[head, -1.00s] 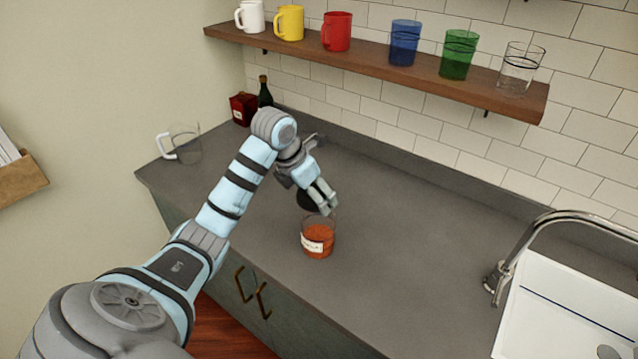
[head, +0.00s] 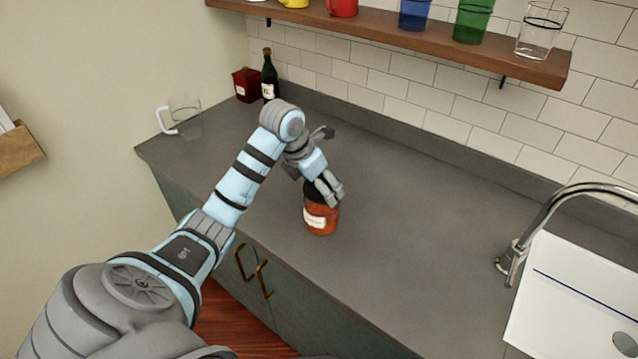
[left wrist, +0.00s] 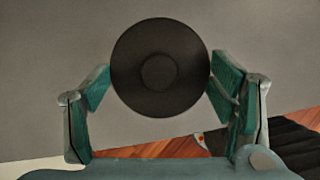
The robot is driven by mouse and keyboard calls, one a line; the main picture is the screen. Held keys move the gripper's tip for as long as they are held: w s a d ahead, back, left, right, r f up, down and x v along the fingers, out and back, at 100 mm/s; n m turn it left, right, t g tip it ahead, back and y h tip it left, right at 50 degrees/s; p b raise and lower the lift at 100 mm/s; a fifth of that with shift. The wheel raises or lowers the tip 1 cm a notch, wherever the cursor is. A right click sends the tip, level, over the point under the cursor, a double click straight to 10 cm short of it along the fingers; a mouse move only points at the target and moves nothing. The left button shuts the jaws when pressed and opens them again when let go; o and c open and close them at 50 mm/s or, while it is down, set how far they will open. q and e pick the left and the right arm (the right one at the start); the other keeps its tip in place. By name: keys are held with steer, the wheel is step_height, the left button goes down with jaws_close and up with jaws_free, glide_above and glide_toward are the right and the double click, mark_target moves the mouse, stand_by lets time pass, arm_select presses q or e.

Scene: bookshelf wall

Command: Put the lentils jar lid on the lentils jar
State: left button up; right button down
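The lentils jar (head: 323,221), clear with orange-red contents and a white label, stands upright on the grey counter near its front edge. The dark round lentils jar lid (head: 311,190) is at the jar's mouth, partly hidden by my fingers. I cannot tell whether it is fully seated. My left gripper (head: 331,190) is over the jar, with its fingers around the lid. In the left wrist view the lid (left wrist: 158,70) lies between the two green finger pads, which touch its sides. It hides most of the jar there. My right gripper is not in view.
A glass mug (head: 183,117), a red box (head: 247,85) and a dark bottle (head: 269,77) stand at the counter's far left. A wooden shelf (head: 390,38) holds cups. A sink (head: 575,300) with a faucet is at the right. The counter between is clear.

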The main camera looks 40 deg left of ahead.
mark_target(309, 194)
arm_select(q)
steer(key=o, duration=0.5)
steer(key=shift+s, duration=0.1)
steer(key=shift+c, duration=0.2)
steer(key=v, duration=0.7)
steer(key=shift+s+r, duration=0.15)
steer(key=shift+r, duration=0.15)
